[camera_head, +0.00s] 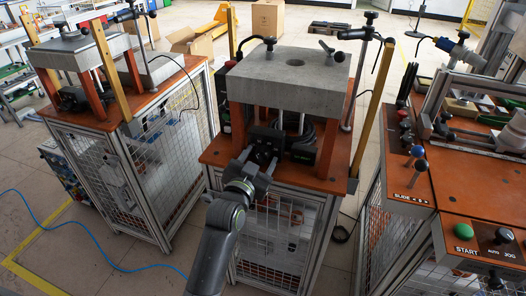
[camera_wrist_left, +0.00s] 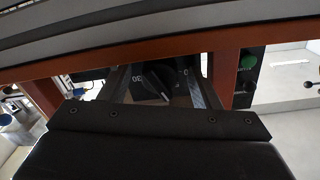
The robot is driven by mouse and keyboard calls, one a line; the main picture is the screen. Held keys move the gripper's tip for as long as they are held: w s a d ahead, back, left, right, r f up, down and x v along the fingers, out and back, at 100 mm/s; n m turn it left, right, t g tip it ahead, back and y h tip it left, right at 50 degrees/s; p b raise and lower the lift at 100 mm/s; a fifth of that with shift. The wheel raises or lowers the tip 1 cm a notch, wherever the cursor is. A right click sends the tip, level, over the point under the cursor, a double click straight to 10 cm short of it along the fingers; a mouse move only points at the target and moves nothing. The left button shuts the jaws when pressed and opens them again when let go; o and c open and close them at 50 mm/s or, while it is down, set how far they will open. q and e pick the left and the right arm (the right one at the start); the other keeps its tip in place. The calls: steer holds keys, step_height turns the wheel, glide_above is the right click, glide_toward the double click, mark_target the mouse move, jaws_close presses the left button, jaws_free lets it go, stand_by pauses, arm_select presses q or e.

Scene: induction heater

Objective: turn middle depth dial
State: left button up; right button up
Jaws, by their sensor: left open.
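The middle heater station has a thick grey slab (camera_head: 290,70) on orange legs above an orange top (camera_head: 225,150). My left gripper (camera_head: 266,150) reaches in from below, under the front edge of the slab. In the left wrist view a black dial (camera_wrist_left: 157,79) with a pale pointer line and white scale numbers sits on a dark panel. The open fingers of my left gripper (camera_wrist_left: 160,88) stand on either side of the dial, with gaps visible; contact cannot be told. In the head view the gripper hides the dial. My right gripper is not in view.
A green button (camera_wrist_left: 248,62) on a black box is right of the dial, beside an orange leg (camera_wrist_left: 220,66). A similar station (camera_head: 75,50) stands left. A control desk with a green start button (camera_head: 464,231) stands right. Floor shows between the stations.

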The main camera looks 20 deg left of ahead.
arm_select(q)
steer(key=shift+w, duration=0.15)
steer(key=shift+r, duration=0.1)
steer(key=shift+c, duration=0.9)
steer(key=c, duration=0.8)
steer(key=shift+r+n+p, duration=0.15)
steer(key=shift+n+p, duration=0.35)
steer(key=shift+p, duration=0.05)
steer(key=shift+n+p, duration=0.3)
steer(key=shift+p, duration=0.05)
steer(key=shift+r+n+p, duration=0.1)
steer(key=shift+n+p, duration=0.2)
steer(key=shift+p, duration=0.05)
steer(key=shift+n+p, duration=0.4)
steer(key=n+p, duration=0.2)
steer(key=n, duration=0.1)
steer(key=shift+p, duration=0.3)
steer(key=shift+n+p, duration=0.9)
steer(key=shift+n, duration=0.6)
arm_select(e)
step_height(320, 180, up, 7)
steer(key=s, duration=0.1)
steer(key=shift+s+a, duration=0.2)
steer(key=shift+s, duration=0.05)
arm_select(q)
steer(key=shift+f, duration=0.2)
